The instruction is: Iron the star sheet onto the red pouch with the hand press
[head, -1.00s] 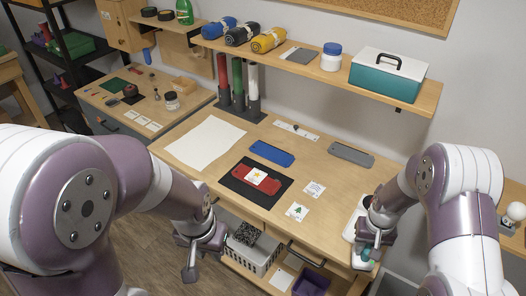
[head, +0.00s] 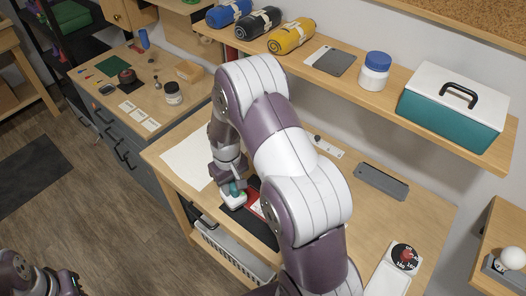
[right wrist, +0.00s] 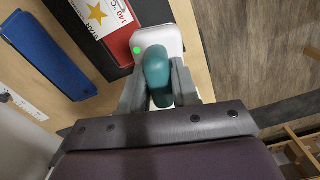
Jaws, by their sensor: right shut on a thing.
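My right gripper (head: 233,186) is shut on the teal handle of the hand press (head: 234,201). In the right wrist view the hand press (right wrist: 157,38) has a white base with a lit green light. It is at the end of the red pouch (right wrist: 122,44), beside the star sheet (right wrist: 97,12), which shows a gold star and "140 °C". I cannot tell whether the press touches anything. In the head view my right arm hides most of the red pouch (head: 254,207), which lies on a black mat (head: 250,227). My left gripper (head: 66,284) is partly visible at the bottom left; its opening is unclear.
A white press stand with a dial (head: 404,256) is at the bench's right. White paper (head: 190,160) lies at left. A shelf (head: 400,107) with rolls, a jar and a toolbox runs behind.

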